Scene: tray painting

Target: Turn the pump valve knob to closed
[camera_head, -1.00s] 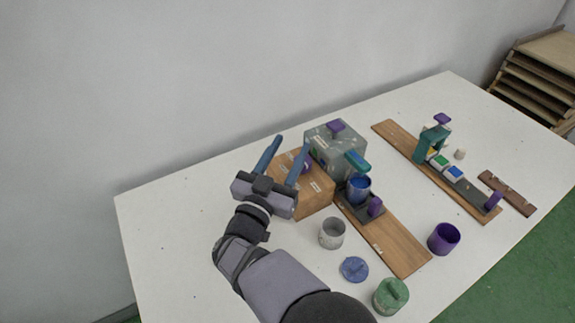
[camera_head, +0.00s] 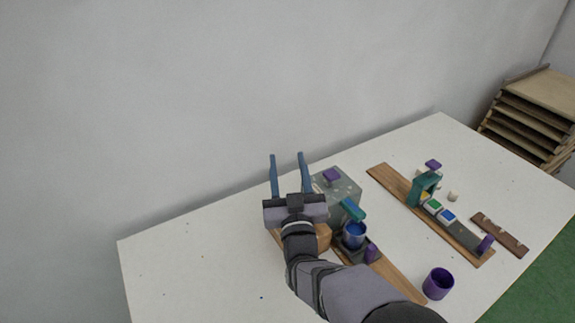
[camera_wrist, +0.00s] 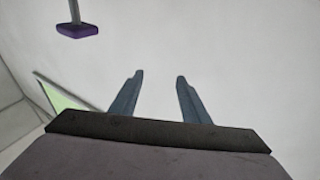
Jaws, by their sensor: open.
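My gripper (camera_head: 287,156) is open and empty, its two blue fingers pointing up in front of the wall. It shows open with nothing between the fingertips in the wrist view (camera_wrist: 160,76). The wooden box (camera_head: 322,238) lies mostly hidden behind my gripper, and no knob shows on it. The grey speckled pump block (camera_head: 345,188) stands just right of my gripper with a purple top piece (camera_head: 331,175) and a teal spout (camera_head: 352,210). A purple piece on a grey rod (camera_wrist: 78,30) shows at the wrist view's upper left; I cannot tell which part it is.
A blue cup (camera_head: 354,236) stands under the spout, by a purple post (camera_head: 371,253). A purple cup (camera_head: 437,284) is at the front right. A wooden board with a teal arch (camera_head: 427,186) and coloured blocks lies farther right. The table's left side is clear.

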